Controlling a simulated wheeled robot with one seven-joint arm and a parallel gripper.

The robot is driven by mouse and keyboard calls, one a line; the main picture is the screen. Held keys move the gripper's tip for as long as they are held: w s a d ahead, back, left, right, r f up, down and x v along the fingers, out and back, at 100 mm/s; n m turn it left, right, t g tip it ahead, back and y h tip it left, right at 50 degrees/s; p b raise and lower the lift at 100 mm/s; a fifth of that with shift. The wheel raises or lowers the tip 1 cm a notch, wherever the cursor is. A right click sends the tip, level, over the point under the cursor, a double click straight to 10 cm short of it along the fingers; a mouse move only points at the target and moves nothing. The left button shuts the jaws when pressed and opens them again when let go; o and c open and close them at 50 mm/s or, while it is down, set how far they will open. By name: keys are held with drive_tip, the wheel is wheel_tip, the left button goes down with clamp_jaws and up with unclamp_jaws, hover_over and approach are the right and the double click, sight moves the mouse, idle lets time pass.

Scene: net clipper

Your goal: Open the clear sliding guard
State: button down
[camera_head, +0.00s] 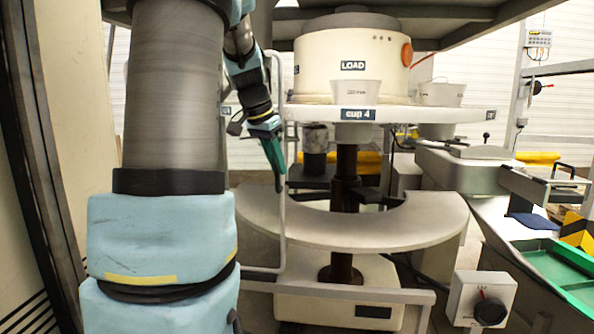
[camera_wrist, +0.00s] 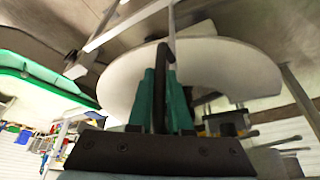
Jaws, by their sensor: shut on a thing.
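My gripper (camera_head: 278,184), with green fingers, points down beside a thin pale upright bar (camera_head: 282,110) in front of the round machine. In the wrist view, the fingers of my gripper (camera_wrist: 165,78) are shut on a dark curved bar (camera_wrist: 163,52) that rises between them. This looks like the guard's handle, but the head view hides the grip itself. The pale bar bends at top and bottom like the edge of a frame. The clear panel of the guard is too transparent to make out, so I cannot tell how far it stands open.
The cream machine drum (camera_head: 345,68) stands above a round table with a white cup (camera_head: 357,92) on it. A curved grey shelf (camera_head: 400,228) lies below. A control box with a black knob (camera_head: 490,306) is at lower right. A green tray (camera_head: 560,277) is at far right.

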drive_tip(key=shift+a, duration=0.4)
drive_tip(key=c, duration=0.8)
unclamp_jaws()
drive_tip(key=shift+w, duration=0.1)
drive_tip(key=shift+c, duration=0.2)
drive_tip(key=v, duration=1)
drive_tip(key=shift+r+b, duration=0.35)
